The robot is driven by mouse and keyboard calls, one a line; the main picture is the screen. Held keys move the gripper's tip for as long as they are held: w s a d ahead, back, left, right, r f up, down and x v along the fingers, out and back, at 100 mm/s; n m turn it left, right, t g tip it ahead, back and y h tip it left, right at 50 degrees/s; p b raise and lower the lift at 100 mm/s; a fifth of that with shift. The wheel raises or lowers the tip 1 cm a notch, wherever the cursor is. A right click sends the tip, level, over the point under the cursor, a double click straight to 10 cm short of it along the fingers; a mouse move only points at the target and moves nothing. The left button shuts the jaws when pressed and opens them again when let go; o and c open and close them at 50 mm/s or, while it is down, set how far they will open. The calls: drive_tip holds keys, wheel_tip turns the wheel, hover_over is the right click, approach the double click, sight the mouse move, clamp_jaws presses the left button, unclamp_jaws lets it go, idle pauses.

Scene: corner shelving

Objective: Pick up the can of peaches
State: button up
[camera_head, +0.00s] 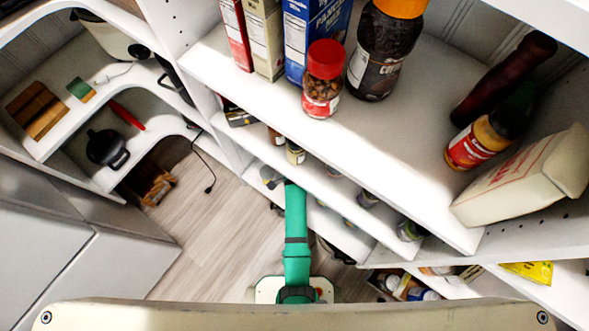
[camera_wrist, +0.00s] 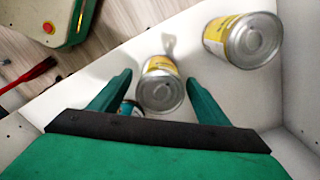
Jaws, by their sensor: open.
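In the wrist view, a can with a silver lid and a yellow label (camera_wrist: 160,85) stands on a white shelf (camera_wrist: 222,88). My gripper (camera_wrist: 158,80) is open, with one green finger on each side of this can. I cannot tell whether the fingers touch it. A second can with a yellow label (camera_wrist: 243,40) is up and to the right, outside the fingers. The lettering is too small to read, so I cannot tell which can holds peaches. In the head view my green arm reaches to the lower shelves, and the upper shelf hides much there.
A small teal-sided can (camera_wrist: 127,107) sits close by the left finger. White walls bound the shelf at right. In the head view, the upper shelf (camera_head: 400,130) holds a red-lidded jar (camera_head: 323,80), boxes and bottles above my arm. Wooden floor (camera_head: 205,225) is clear at left.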

drive_tip(key=shift+f, duration=0.3)
drive_tip(key=c, duration=1.5)
drive_tip(key=shift+r, duration=0.1)
